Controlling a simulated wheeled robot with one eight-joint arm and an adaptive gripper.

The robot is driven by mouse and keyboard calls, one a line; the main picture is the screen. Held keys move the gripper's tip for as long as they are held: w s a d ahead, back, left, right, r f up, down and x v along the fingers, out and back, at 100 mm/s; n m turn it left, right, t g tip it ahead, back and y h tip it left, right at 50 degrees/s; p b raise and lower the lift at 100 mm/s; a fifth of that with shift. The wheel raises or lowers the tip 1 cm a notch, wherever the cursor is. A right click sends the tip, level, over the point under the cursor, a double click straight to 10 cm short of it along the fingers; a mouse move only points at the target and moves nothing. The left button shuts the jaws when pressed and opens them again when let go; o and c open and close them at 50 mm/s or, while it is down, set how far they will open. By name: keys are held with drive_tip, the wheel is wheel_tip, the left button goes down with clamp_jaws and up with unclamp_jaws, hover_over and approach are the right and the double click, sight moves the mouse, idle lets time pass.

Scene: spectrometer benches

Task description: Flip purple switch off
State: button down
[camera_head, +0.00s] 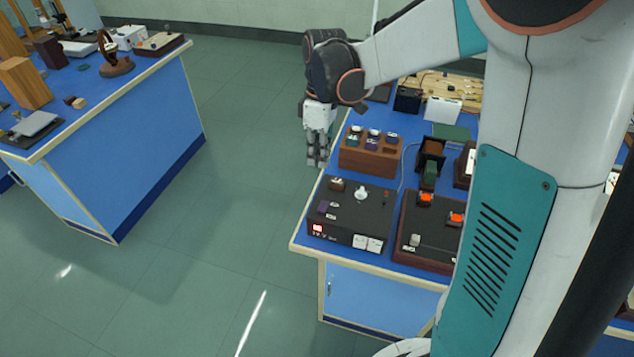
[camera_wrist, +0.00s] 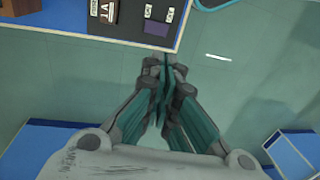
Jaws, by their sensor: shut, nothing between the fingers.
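A small purple switch (camera_head: 323,207) sits on the left part of a black control panel (camera_head: 345,215) near the front left corner of the right bench. Its tilt is too small to read. A purple patch (camera_wrist: 157,28) shows on a dark box at the top of the wrist view; I cannot tell whether it is the same switch. My gripper (camera_head: 317,160) hangs down, shut and empty, appearing beside the bench's left edge and apart from the panel. Its closed fingers also show in the middle of the wrist view (camera_wrist: 165,68).
A brown wooden block with several cylinders (camera_head: 368,158) stands behind the panel. A dark box with orange buttons (camera_head: 428,238) is to its right. The blue bench (camera_head: 370,297) has a pale edge. Another bench (camera_head: 120,150) stands at left, with open floor (camera_head: 235,190) between.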

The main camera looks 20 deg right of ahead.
sight(316, 209)
drive_tip(key=f+b, duration=0.1)
drive_tip(key=f, duration=0.3)
drive_tip(key=s+f+b, duration=0.1)
drive_tip(key=f+b, duration=0.1)
drive_tip(key=f, duration=0.3)
drive_tip(key=a+f+b, duration=0.1)
drive_tip(key=f, duration=0.3)
drive_tip(key=shift+s+f+b, duration=0.2)
drive_tip(key=shift+s+b, duration=0.05)
drive_tip(key=shift+b, duration=0.1)
drive_tip(key=shift+s+a+f+t+h, duration=0.2)
drive_tip(key=shift+f+t+h, duration=0.1)
drive_tip(key=shift+f+t, duration=0.15)
drive_tip(key=shift+r, duration=0.15)
drive_tip(key=shift+w+d, duration=0.1)
